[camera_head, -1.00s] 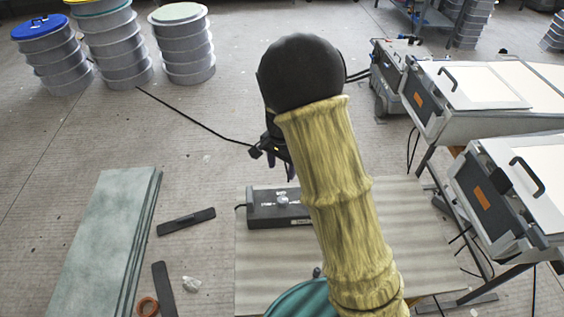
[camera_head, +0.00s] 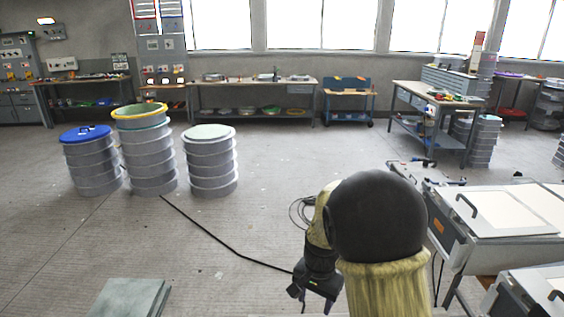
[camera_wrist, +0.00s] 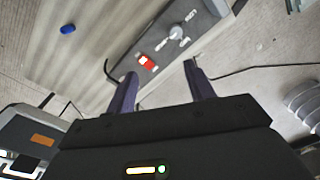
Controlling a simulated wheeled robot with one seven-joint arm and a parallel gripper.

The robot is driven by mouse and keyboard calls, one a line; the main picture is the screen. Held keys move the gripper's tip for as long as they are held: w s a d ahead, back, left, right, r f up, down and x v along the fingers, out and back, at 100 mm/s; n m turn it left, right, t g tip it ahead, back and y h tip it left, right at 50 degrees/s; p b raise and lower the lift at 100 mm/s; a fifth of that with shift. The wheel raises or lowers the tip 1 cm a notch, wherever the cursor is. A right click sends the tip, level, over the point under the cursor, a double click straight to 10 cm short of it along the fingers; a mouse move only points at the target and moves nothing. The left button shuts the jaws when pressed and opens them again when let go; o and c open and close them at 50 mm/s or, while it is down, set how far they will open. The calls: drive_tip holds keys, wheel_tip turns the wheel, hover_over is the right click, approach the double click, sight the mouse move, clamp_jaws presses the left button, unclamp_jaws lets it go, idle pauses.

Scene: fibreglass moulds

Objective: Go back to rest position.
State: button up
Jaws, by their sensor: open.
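My gripper (camera_wrist: 160,85) shows in the wrist view with its two dark purple fingers apart and nothing between them. Beyond the fingers, a dark grey box (camera_wrist: 170,35) with a red switch and a silver knob lies on a pale ribbed board (camera_wrist: 85,45). The fingers look apart from the box. In the head view my gripper (camera_head: 316,300) hangs at the lower middle, below my yellow-sleeved arm and its black joint, over the floor. The fingertips are small there and partly hidden.
White-topped grey cases (camera_head: 500,212) stand on a stand close to my arm at right. Several ringed drums (camera_head: 210,165) stand at left. A black cable (camera_head: 215,235) crosses the floor. Workbenches (camera_head: 255,90) line the back wall. A greenish slab (camera_head: 130,298) lies at lower left. The middle floor is open.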

drive_tip(key=s+d+r+n+t, duration=0.1)
drive_tip(key=s+d+r+n, duration=0.1)
drive_tip(key=s, duration=0.5)
drive_tip(key=s+d+r+n+t+p, duration=0.1)
drive_tip(key=s+d+r+n, duration=0.2)
drive_tip(key=s+d+n, duration=0.1)
drive_tip(key=s+d, duration=0.1)
drive_tip(key=s, duration=0.1)
drive_tip(key=shift+s+r, duration=0.2)
drive_tip(key=shift+s, duration=0.15)
